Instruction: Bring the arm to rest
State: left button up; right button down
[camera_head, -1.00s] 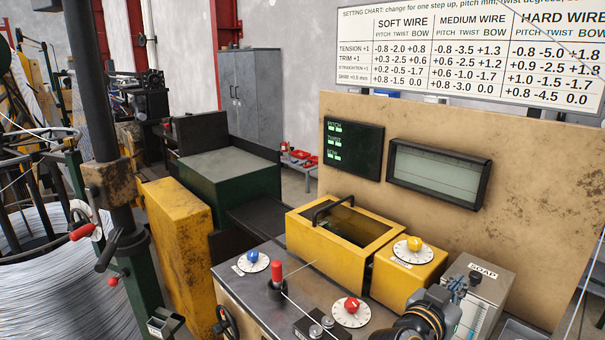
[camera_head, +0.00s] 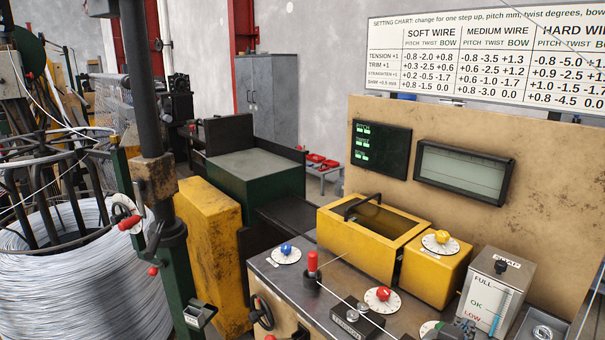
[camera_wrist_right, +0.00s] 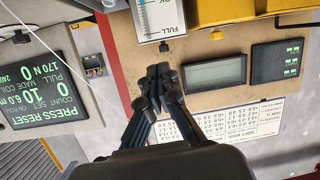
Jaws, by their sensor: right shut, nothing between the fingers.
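My right gripper (camera_head: 463,328) shows only as a small dark piece at the bottom edge of the head view, in front of the soap box. In the right wrist view its two dark fingers (camera_wrist_right: 158,78) are closed together with nothing between them. They are in the air, with the soap box and the tan panel behind them. The rest of the right arm is mostly out of the head view. My left gripper is in neither view.
The steel bench (camera_head: 285,283) carries dials, a red-knobbed post (camera_head: 312,262), a yellow trough (camera_head: 350,246) and the soap box (camera_head: 493,290). A wire coil (camera_head: 75,285) stands at left. The wrist view shows a counter screen (camera_wrist_right: 38,92).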

jog(key=s+a+f+n+g+y, duration=0.2)
jog(key=s+f+n+y, duration=0.1)
jog(key=s+f, duration=0.45)
jog(key=s+a+f+n+g+y, duration=0.25)
jog(key=s+f, duration=0.35)
jog(key=f, duration=0.3)
jog(key=s+a+f+n+g+y, duration=0.1)
jog(key=s+a+f+n+y, duration=0.15)
jog(key=s, duration=0.35)
jog(key=s+a+f+n+g+y, duration=0.1)
jog(key=s+a+n+y, duration=0.15)
jog(key=s, duration=0.35)
notch_tip(320, 180, down, 27)
jog(key=s+g+b, duration=0.1)
jog(key=s+g, duration=0.1)
pick_arm(q)
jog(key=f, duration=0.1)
jog(key=b, duration=0.1)
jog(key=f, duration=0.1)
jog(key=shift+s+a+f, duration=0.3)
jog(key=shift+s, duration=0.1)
pick_arm(e)
jog(key=s+d+f, duration=0.2)
jog(key=s+f, duration=1.5)
jog(key=f, duration=0.1)
jog(key=shift+d+f+g, duration=0.2)
jog(key=shift+g, duration=0.25)
